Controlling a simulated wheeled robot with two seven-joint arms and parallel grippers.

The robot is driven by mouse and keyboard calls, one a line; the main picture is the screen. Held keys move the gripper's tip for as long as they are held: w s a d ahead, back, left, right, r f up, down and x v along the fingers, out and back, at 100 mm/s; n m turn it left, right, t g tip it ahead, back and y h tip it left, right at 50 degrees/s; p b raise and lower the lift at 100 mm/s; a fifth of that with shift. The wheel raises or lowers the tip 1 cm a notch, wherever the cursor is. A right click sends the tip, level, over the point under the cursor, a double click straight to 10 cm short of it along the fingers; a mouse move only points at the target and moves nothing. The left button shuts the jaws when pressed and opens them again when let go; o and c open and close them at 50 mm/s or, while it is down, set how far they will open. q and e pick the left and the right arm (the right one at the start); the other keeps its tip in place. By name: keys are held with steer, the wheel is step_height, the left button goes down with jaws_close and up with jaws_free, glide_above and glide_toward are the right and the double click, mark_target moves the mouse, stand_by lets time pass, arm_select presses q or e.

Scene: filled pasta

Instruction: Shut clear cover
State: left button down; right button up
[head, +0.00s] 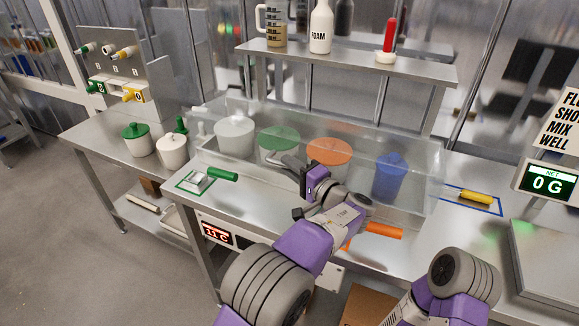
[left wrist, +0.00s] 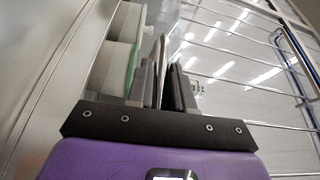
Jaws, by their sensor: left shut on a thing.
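The clear cover (head: 352,188) is a see-through bin on the bench, around a row of tubs: a white one (head: 234,132), one with a green lid (head: 279,138), one with an orange lid (head: 329,151) and a blue one (head: 389,176). How far the cover stands open is hard to tell through the glare. My left gripper (head: 284,160) is at the cover's front, before the green and orange lids. In the left wrist view its fingers (left wrist: 160,72) are closed about a thin grey edge or bar, seemingly part of the cover. My right gripper is out of view; only its arm shows lower right.
A green-handled tool (head: 222,174) lies left of the bin, an orange handle (head: 384,229) in front, a yellow one (head: 476,198) at right. A shelf (head: 350,62) with bottles stands behind. A scale display (head: 547,182) is at the right edge.

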arm_select(q)
steer(key=c, duration=1.1)
jaws_free()
steer(key=shift+w, duration=0.1)
steer(key=p+v, duration=0.1)
steer(key=v, duration=0.6)
steer(key=shift+s+d, duration=0.25)
